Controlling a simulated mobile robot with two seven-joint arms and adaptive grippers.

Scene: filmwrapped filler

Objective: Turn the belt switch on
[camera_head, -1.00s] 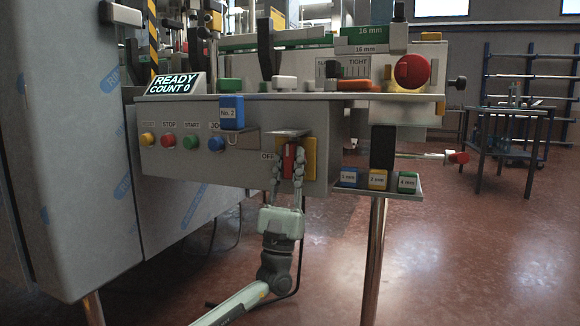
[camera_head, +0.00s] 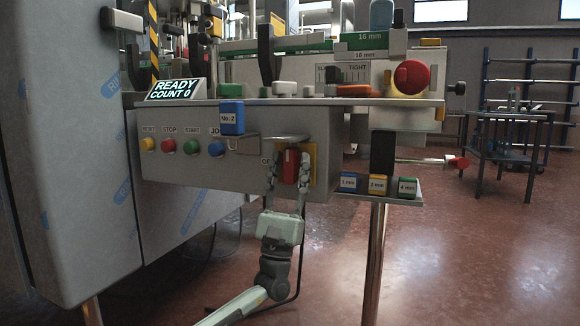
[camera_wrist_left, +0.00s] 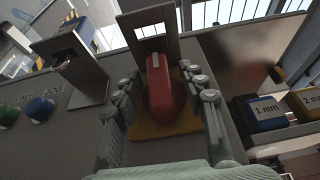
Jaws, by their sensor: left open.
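The belt switch (camera_head: 290,166) is a red handle on a yellow plate on the grey control box, under a small metal hood. An OFF label beside it is partly hidden by my gripper. My left gripper (camera_head: 288,182) is open, its fingers on either side of the red handle. In the left wrist view the red handle (camera_wrist_left: 160,88) stands between the spread fingers (camera_wrist_left: 162,100), with a pale mark near its top. Gaps show there between handle and fingers. My right gripper is not in view.
Coloured push buttons (camera_head: 191,147) line the box to the left, with a blue No. 2 tag (camera_head: 231,117) above. Blocks marked in mm (camera_head: 377,184) sit on a small shelf at right. A display (camera_head: 173,89) reads READY COUNT 0. The floor in front is open.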

